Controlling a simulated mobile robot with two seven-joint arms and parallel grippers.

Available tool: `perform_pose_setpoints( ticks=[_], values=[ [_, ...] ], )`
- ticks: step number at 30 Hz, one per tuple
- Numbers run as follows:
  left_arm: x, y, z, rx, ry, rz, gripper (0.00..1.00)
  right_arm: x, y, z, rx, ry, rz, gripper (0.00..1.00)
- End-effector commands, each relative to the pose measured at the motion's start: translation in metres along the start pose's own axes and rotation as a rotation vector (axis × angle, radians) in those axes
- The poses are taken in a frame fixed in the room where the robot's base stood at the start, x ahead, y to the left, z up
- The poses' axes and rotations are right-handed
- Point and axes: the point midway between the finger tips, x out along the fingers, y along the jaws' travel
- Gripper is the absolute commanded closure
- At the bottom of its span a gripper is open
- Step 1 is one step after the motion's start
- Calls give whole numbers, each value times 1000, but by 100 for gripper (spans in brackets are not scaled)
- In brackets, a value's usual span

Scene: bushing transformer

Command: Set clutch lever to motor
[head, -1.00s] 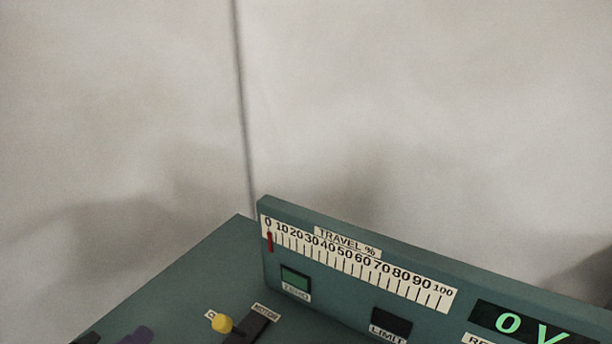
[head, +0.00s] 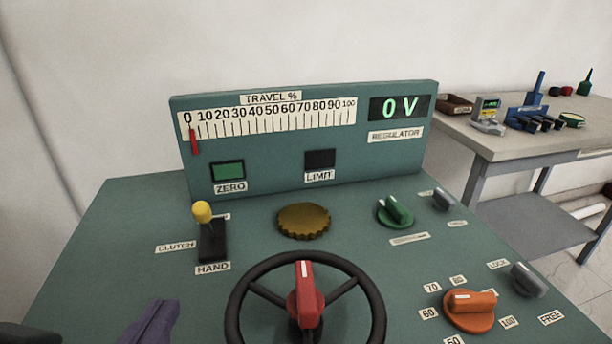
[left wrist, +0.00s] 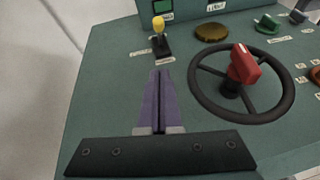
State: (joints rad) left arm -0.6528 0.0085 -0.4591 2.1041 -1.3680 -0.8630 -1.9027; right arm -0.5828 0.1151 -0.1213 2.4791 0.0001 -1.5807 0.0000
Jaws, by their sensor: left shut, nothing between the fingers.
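The clutch lever has a yellow knob (head: 203,211) and rises from a black base (head: 213,246) on the green panel, left of the handwheel. In the head view its knob appears over the base's far end; a HAND label (head: 212,268) lies at the near end. A small label at the far end is mostly hidden behind the knob. The lever also shows in the left wrist view (left wrist: 159,24). My left gripper (head: 165,308), with purple fingers, is shut and empty, nearer than the lever and apart from it. Its fingers (left wrist: 161,78) point towards the lever in the wrist view. My right gripper is not in view.
A black handwheel (head: 236,300) with a red handle (head: 306,295) stands right of the lever. Beyond are a brown knob (head: 303,221), a green knob (head: 396,211) and an upright display board (head: 300,175).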

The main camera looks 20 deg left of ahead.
Motion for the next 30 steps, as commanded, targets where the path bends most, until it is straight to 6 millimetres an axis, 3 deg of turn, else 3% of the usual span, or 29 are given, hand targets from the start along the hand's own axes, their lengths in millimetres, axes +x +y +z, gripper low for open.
perform_pose_setpoints(
  ticks=[13, 27, 30],
  values=[
    [9, 0, 1, 1, -2, 2, 100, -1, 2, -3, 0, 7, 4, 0],
    [103, 1, 1, 0, -3, 3, 100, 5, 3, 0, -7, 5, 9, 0],
    [112, 0, 16, -3, -3, 2, 100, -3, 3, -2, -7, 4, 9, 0]
  ],
)
